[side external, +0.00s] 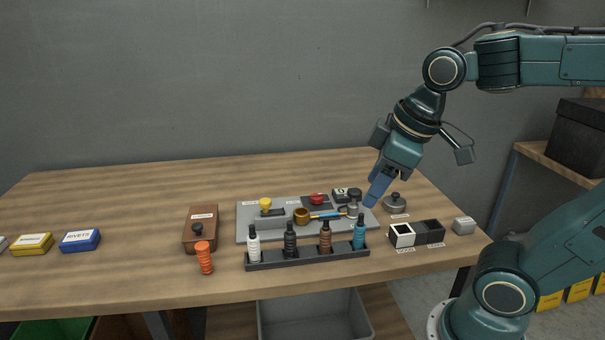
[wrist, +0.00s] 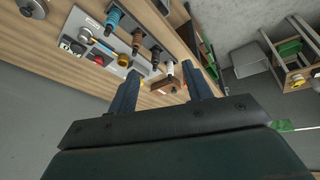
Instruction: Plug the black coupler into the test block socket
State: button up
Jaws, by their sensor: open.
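The black coupler (side external: 290,241) stands upright in a dark rack (side external: 308,259), between a white coupler (side external: 254,246) and a brown one (side external: 325,238); a blue one (side external: 360,233) stands at the right end. In the wrist view the black coupler (wrist: 156,56) shows small beyond my fingers. A brown block (side external: 201,236) with a black knob on top lies left of the rack; I cannot read its label or tell whether it is the test block. My gripper (side external: 376,192) is open and empty, tilted, above the bench's right part. Both fingers show apart in the wrist view (wrist: 160,78).
A grey panel (side external: 245,229) with yellow and red knobs and a brass ring lies behind the rack. The bench's left back is clear.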

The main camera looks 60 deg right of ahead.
jog(key=w+f+n+g, duration=0.2)
jog(key=w+n, duration=0.5)
jog(key=w, duration=0.3)
jog(key=n+g, duration=0.2)
jog(key=n, duration=0.5)
send_over(290, 222)
notch_tip(290, 222, down, 6)
jog(key=shift+f, duration=4.35)
jog(key=shift+f, duration=0.1)
jog(key=shift+f, duration=2.5)
jog(key=c, duration=1.1)
